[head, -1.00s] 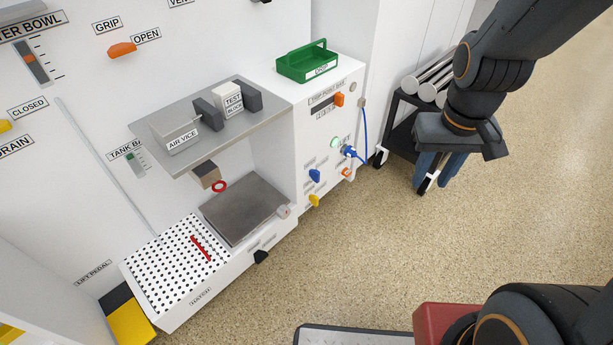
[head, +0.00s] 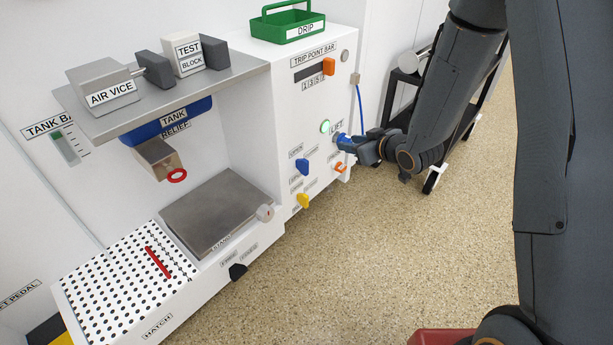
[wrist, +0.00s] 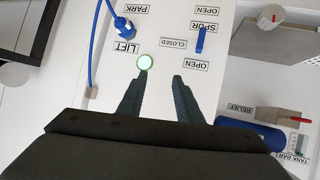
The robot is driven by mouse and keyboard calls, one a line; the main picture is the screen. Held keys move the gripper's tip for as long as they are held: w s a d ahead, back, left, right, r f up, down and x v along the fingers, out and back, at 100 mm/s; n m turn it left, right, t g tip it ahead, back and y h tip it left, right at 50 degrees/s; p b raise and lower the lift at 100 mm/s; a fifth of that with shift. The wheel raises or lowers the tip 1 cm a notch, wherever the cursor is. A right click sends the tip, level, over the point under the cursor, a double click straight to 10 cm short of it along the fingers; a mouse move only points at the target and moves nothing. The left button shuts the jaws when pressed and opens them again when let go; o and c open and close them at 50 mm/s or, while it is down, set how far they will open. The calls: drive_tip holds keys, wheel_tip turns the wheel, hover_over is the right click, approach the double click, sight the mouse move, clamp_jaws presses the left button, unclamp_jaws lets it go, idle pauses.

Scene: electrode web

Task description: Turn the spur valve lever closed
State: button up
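The spur valve lever is a small blue handle (head: 302,166) on the white front panel. In the wrist view, which shows the panel upside down, the blue lever (wrist: 200,40) stands beside the SPUR label. It lines up with the OPEN label, and the CLOSED label (wrist: 174,43) is off to its side. My gripper (wrist: 160,76) is open and empty, facing the panel near the round green light (wrist: 145,62). The lever is outside the fingers, up and right of them in the wrist view. In the head view my gripper (head: 368,147) is right of the lever, partly overlapping the blue plug.
The blue plug (wrist: 124,28) and its cord are by the LIFT label. A yellow lever (head: 303,200) is below the blue one, and an orange hook-like part (head: 340,168) is to the right. A steel shelf (head: 180,95) juts out at left. A dark cart stands behind my arm.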

drive_tip(key=w+a+f+n+y+b, duration=0.2)
drive_tip(key=a+f+y+b, duration=0.3)
drive_tip(key=f, duration=0.4)
drive_tip(key=y+b, duration=0.3)
drive_tip(key=b, duration=0.3)
approach(308, 165)
drive_tip(key=x, duration=0.3)
drive_tip(key=shift+n+t, duration=0.3)
drive_tip(key=shift+n, duration=0.1)
drive_tip(key=shift+b+x, duration=1.45)
drive_tip(key=shift+x, duration=2.5)
drive_tip(key=shift+s, duration=0.15)
clamp_jaws()
